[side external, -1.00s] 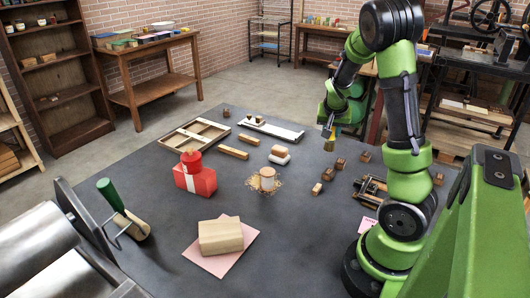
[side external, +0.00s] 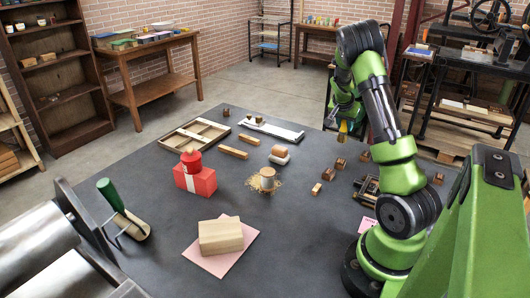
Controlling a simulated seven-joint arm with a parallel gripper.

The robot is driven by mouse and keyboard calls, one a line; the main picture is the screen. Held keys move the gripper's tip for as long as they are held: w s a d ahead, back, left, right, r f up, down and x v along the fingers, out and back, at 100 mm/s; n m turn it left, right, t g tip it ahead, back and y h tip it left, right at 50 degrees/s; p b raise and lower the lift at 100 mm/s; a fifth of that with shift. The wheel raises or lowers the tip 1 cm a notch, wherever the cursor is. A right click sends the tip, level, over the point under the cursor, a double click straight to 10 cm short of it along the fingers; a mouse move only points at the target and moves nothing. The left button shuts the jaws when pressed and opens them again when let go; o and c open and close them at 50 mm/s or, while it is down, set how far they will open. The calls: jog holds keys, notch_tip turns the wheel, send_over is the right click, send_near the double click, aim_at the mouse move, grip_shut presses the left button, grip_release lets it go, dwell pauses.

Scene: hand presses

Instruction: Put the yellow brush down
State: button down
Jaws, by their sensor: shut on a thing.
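My gripper (side external: 342,124) is at the far right part of the dark table, in front of my green arm. It is shut on the yellow brush (side external: 343,128), of which only a small yellow patch shows below the fingers. The brush is small and partly hidden by the gripper. I cannot tell whether its lower end touches the table.
Small wooden blocks (side external: 328,174) stand near the gripper, with a dark metal and wood tool (side external: 368,187) nearer my base.

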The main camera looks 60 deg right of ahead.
jog(key=shift+w+d+f, duration=0.25)
jog(key=shift+d+f, duration=0.25)
jog(key=shift+f, duration=0.15)
jog(key=shift+w+d+f, duration=0.3)
jog(key=shift+d+f, duration=0.15)
jog(key=shift+f, duration=0.15)
jog(key=shift+w+d+f, duration=0.25)
jog(key=shift+d+f, duration=0.25)
jog(key=shift+f, duration=0.15)
jog(key=c, duration=0.9)
grip_release()
jog(key=shift+f, duration=0.15)
jog(key=shift+o, duration=0.2)
